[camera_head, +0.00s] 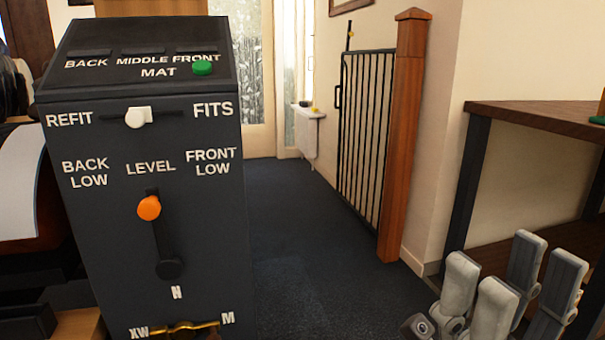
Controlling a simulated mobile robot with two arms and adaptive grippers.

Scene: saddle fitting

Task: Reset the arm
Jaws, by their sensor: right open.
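My right gripper (510,285) is at the bottom right corner, its pale grey fingers pointing up, open with nothing between them. It is well to the right of the dark control box (110,245) and touches nothing that I can see. My left gripper is not in view. A white knob (138,118) sits between REFIT and FITS. An orange knob (149,208) is near the top of the LEVEL slot. A brass piece (178,330) between XW and M is cut off below.
A wooden table (540,115) with dark legs stands at the right, behind my right gripper. A wooden post (403,140) and black barred gate (365,125) are further back. Dark carpet (310,240) lies clear between box and gate. Partly hidden dark items stand at the left.

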